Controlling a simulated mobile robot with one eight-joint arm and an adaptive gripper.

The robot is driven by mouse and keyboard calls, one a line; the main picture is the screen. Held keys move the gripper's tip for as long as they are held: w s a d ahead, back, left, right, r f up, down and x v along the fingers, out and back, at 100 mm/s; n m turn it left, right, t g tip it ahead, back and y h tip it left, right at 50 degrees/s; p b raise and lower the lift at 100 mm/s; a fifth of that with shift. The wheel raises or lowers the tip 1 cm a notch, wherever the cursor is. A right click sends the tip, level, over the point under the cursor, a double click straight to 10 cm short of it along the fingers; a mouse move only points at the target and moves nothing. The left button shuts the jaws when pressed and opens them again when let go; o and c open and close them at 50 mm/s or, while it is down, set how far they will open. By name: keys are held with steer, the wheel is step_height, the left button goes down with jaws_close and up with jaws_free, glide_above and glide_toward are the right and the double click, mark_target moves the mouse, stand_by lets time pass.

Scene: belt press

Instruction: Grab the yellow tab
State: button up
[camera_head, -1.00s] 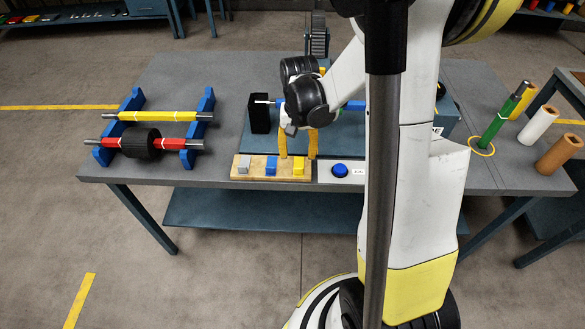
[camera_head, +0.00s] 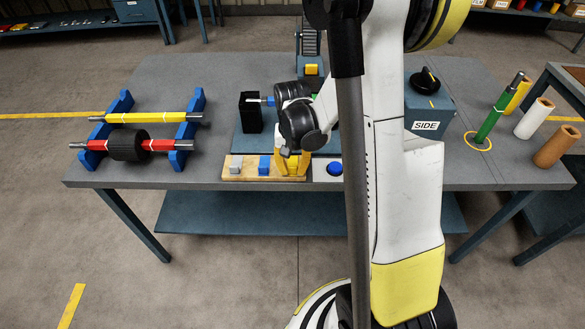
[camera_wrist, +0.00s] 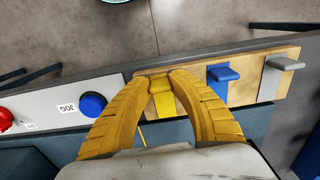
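The yellow tab (camera_wrist: 162,98) stands on a wooden board (camera_wrist: 245,92) at the table's front edge, at the end of a row with a blue tab (camera_wrist: 222,73) and a grey tab (camera_wrist: 283,63). My gripper (camera_wrist: 161,78) points down over it, with one yellow finger on each side of the tab. The fingertips are very close to its sides; I cannot tell whether they touch. The fingers stand apart, so the gripper looks open. In the head view my gripper (camera_head: 291,172) hides most of the yellow tab.
A blue JOG button (camera_wrist: 93,104) and a red button (camera_wrist: 5,118) are on the panel beside the board. A black holder (camera_head: 250,112) stands behind the board. Blue stands (camera_head: 120,104) with rollers are at left, and a SIDE box (camera_head: 429,116) is at right.

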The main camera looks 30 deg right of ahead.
steer(key=shift+r, duration=0.15)
steer(key=shift+r, duration=0.3)
steer(key=r+p, duration=0.1)
steer(key=r, duration=0.1)
steer(key=r+p, duration=0.1)
steer(key=r, duration=0.1)
steer(key=shift+s+d+p, duration=0.15)
steer(key=shift+s+p, duration=0.1)
steer(key=shift+p, duration=0.1)
steer(key=s+d+r+p, duration=0.1)
steer(key=s+d+r, duration=0.1)
steer(key=s, duration=0.1)
steer(key=s+d+r+p, duration=0.1)
steer(key=s+d+r, duration=0.1)
steer(key=s, duration=0.1)
steer(key=s+d+r+p, duration=0.1)
steer(key=s+d+r, duration=0.1)
steer(key=s, duration=0.1)
steer(key=shift+s+d, duration=0.1)
